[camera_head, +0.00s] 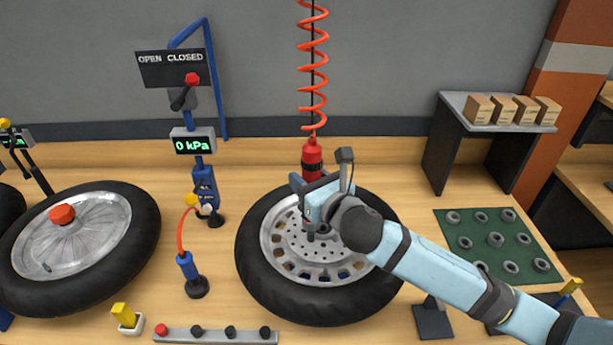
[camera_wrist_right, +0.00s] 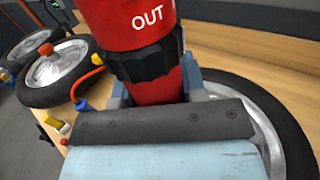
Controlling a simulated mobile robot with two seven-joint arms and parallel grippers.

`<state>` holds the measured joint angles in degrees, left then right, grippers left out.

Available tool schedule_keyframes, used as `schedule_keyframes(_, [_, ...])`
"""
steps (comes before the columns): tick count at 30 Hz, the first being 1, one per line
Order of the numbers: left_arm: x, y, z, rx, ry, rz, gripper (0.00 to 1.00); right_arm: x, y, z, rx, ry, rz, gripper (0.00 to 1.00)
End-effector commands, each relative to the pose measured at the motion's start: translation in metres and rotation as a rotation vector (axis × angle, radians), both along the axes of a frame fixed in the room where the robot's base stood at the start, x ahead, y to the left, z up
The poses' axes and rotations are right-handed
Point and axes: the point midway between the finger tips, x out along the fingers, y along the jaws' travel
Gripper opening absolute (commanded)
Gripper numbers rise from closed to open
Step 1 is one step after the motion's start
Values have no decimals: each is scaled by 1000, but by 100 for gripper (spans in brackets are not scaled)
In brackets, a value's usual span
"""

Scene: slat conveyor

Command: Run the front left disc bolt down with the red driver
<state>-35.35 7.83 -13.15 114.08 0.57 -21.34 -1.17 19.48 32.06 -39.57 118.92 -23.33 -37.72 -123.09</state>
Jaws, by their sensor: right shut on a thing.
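The red driver (camera_head: 312,160) hangs upright from a red coiled cord above the wheel (camera_head: 262,285) in the middle of the head view. My right gripper (camera_head: 314,190) is shut on the driver. In the right wrist view the red driver (camera_wrist_right: 125,22) fills the top, with "OUT" on its body and a black collar between the fingers. The drilled disc (camera_head: 290,262) faces up inside the tyre, below the gripper. The driver's lower end is mostly hidden by my gripper. I cannot tell which bolt lies under it. My left gripper is not in view.
A second wheel with an orange cap (camera_head: 62,214) lies at left. A blue post with a 0 kPa gauge (camera_head: 192,145) and a blue-handled tool (camera_head: 190,270) stand between. A green mat (camera_head: 480,262) with several dark rings lies right. A grey strip with knobs (camera_head: 215,337) lies in front.

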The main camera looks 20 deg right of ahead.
Motion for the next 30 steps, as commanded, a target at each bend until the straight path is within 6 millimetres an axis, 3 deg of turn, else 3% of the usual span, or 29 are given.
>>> schedule_keyframes(30, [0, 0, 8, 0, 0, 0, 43, 0, 0, 2, 0, -1, 1, 2])
